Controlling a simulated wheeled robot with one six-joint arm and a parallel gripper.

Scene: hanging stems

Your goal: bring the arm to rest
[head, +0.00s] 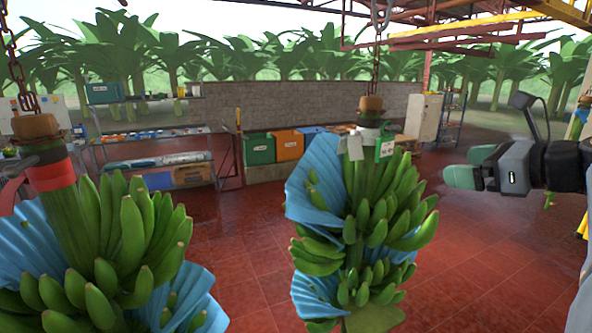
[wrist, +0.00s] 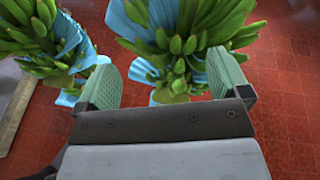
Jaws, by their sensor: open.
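My gripper (head: 462,166) is at the right of the head view, with green-padded fingers pointing left. In the wrist view my gripper (wrist: 165,88) has its two pads wide apart with nothing between them. It is apart from the stem, to its right in the head view. A hanging banana stem (head: 385,205) with blue sheeting, a white tag and a green tag hangs in the middle. A second banana stem (head: 120,245) with a red band hangs at the left front. Bunches also show beyond the fingers in the wrist view (wrist: 180,40).
Green and orange bins (head: 289,144) stand by a low block wall (head: 300,108). A shelf rack (head: 160,160) stands at the left back and a white cabinet (head: 423,117) at the right back. The red tiled floor (head: 470,260) is clear at the right. Chains hold the stems.

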